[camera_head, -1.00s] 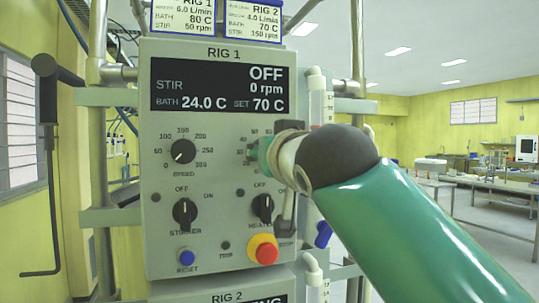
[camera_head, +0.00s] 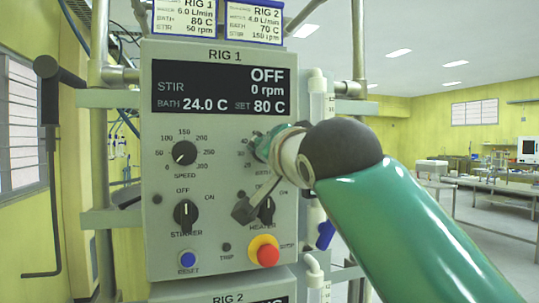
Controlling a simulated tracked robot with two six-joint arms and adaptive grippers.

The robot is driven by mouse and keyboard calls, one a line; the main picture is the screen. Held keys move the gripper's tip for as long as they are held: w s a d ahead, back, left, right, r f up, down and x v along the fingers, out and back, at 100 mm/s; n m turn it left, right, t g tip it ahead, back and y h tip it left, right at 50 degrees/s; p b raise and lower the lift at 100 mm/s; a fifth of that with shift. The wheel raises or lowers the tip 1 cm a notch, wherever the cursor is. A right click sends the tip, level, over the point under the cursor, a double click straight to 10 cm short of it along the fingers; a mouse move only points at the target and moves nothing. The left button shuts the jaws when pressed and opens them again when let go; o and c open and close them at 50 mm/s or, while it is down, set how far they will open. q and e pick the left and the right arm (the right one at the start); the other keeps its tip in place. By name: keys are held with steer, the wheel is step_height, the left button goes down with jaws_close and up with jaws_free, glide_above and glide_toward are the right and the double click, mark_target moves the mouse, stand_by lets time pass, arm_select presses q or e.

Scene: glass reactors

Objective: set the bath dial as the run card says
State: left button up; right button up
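The RIG 1 panel (camera_head: 225,235) faces me, and its display (camera_head: 218,87) reads OFF, 0 rpm, BATH 24.0 C, SET 80 C. The RIG 1 run card (camera_head: 186,20) above it reads 6.0 L/min, BATH 80 C, STIR 50 rpm. My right gripper (camera_head: 266,148) is at the bath dial, right of the speed dial (camera_head: 184,153). It hides the dial and most of its scale. The fingertips are barely visible, but the set value has changed as the wrist turned, so it appears shut on the dial. My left gripper is not in view.
Below are the stirrer knob (camera_head: 186,214), the heater knob (camera_head: 267,210) partly covered by my gripper, a blue reset button (camera_head: 188,260) and a red stop button (camera_head: 267,255) on yellow. The RIG 2 card (camera_head: 254,20) is beside the RIG 1 card. Metal posts flank the panel.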

steer(key=shift+w+a+f, duration=0.1)
steer(key=shift+a+f, duration=0.1)
steer(key=shift+f, duration=0.2)
steer(key=o, duration=1)
steer(key=shift+c, duration=0.2)
steer(key=shift+o, duration=1)
steer(key=shift+r, duration=0.15)
steer(key=shift+d, duration=0.15)
steer(key=shift+s+r, duration=0.2)
steer(key=v, duration=1.1)
steer(key=shift+s+d, duration=0.2)
steer(key=shift+s, duration=0.1)
steer(key=shift+f, duration=0.1)
